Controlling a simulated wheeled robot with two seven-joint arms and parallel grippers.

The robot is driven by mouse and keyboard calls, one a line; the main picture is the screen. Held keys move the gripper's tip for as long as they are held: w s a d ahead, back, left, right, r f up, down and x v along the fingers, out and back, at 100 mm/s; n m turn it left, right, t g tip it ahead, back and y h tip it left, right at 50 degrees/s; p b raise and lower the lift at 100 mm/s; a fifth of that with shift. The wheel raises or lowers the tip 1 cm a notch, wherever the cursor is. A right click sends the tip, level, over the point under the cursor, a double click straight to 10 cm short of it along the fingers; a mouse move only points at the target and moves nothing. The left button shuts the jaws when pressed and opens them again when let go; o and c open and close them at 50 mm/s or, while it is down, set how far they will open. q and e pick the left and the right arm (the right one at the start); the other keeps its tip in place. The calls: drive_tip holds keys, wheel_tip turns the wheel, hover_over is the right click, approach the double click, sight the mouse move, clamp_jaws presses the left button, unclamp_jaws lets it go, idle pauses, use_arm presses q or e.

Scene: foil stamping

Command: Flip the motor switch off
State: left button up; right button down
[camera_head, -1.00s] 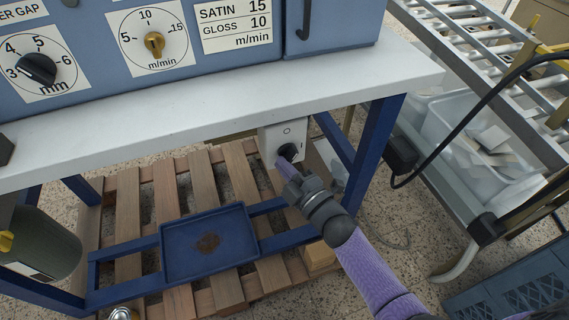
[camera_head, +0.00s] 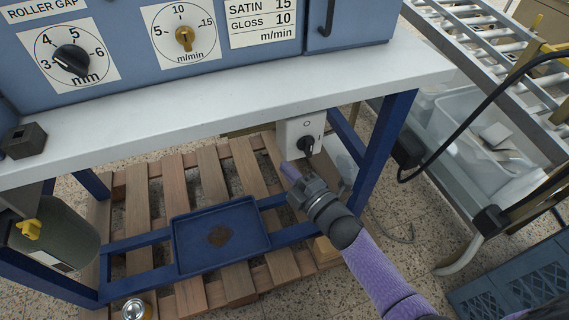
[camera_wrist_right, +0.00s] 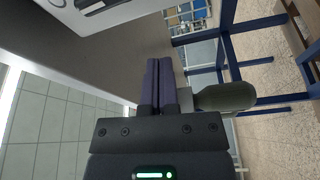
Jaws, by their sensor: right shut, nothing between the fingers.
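The motor switch (camera_head: 296,130) is a pale box under the table's front edge, with an "O" mark at its top and an "I" mark at its right. Its black knob (camera_head: 307,145) appears turned toward the "I" side, though it is small in view. My right gripper (camera_head: 288,170) is just below and left of the knob, apart from it. Its purple fingers are shut and empty, and they show pressed together in the right wrist view (camera_wrist_right: 158,82). I cannot make out the switch in the wrist view. My left gripper is not in view.
The white tabletop (camera_head: 200,115) overhangs the switch, and a blue table leg (camera_head: 382,140) stands to its right. A blue tray (camera_head: 220,238) lies below, over a wooden pallet (camera_head: 160,190). A roller conveyor (camera_head: 480,50) is at the right.

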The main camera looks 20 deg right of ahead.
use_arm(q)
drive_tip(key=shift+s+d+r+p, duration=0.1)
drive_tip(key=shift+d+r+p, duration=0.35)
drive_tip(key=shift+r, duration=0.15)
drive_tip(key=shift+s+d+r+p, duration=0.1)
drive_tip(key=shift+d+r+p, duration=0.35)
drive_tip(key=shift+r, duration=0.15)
use_arm(e)
drive_tip(key=v, duration=0.8)
drive_tip(key=shift+d+r, duration=0.3)
drive_tip(key=shift+d, duration=0.15)
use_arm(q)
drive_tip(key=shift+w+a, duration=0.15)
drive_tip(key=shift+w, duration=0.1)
